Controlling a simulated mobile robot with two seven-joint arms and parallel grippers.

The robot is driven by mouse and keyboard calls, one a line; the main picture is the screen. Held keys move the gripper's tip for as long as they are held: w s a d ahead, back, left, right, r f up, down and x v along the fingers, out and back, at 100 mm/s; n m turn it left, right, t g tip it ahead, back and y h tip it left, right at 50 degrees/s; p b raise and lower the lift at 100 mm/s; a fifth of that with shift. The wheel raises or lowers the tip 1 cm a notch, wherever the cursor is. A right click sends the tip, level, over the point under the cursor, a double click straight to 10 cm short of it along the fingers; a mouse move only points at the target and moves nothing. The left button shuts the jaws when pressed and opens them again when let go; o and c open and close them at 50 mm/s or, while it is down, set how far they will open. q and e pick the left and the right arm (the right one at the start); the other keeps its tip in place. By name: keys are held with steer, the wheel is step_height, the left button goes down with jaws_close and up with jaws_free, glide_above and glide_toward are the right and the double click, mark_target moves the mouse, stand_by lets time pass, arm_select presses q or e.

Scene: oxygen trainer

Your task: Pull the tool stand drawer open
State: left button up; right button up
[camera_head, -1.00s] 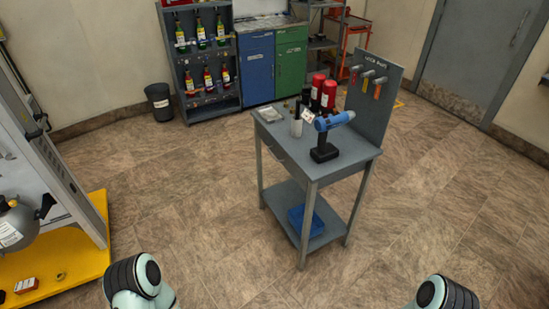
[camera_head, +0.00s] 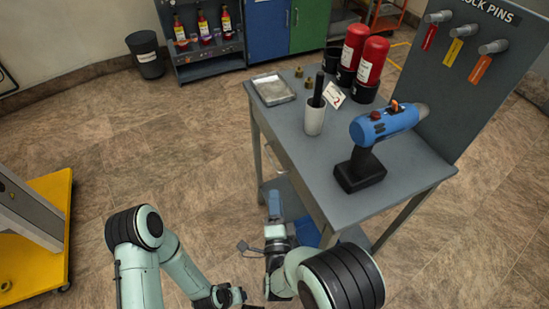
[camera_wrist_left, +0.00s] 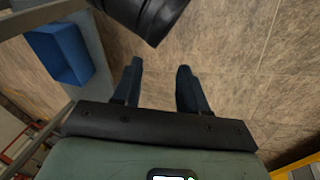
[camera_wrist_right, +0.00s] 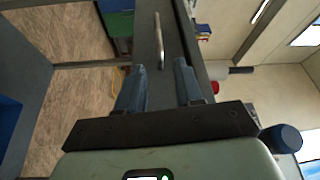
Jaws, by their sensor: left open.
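The grey tool stand (camera_head: 320,180) stands right of centre in the head view. Its drawer front (camera_wrist_right: 145,48) shows in the right wrist view as a grey panel with a silver bar handle (camera_wrist_right: 158,42). My right gripper (camera_head: 274,205) is at the stand's left side, below the top. In the right wrist view, the right gripper (camera_wrist_right: 157,72) is open. The near end of the handle lines up between its fingertips; I cannot tell whether they touch it. My left gripper (camera_wrist_left: 158,66) is open and empty over the floor, low in the head view.
On the stand top are a blue drill (camera_head: 375,140), a white cup (camera_head: 314,118), red bottles (camera_head: 368,65) and a small tray (camera_head: 272,90). A blue bin (camera_wrist_left: 62,52) is on the lower shelf. The floor (camera_head: 150,150) left of the stand is clear.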

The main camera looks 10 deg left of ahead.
mark_target(274, 164)
steer(key=b+x, duration=0.1)
steer(key=x, duration=1)
steer(key=shift+w+f, duration=0.1)
steer(key=shift+w, duration=0.05)
steer(key=shift+w+a, duration=0.1)
steer(key=shift+w, duration=0.4)
arm_select(q)
steer(key=shift+w+a+f, duration=0.1)
steer(key=shift+a+f, duration=0.15)
steer(key=shift+f, duration=0.25)
steer(key=shift+w+a+f, duration=0.1)
steer(key=shift+a+f, duration=0.15)
steer(key=shift+f, duration=0.2)
arm_select(e)
jaws_close()
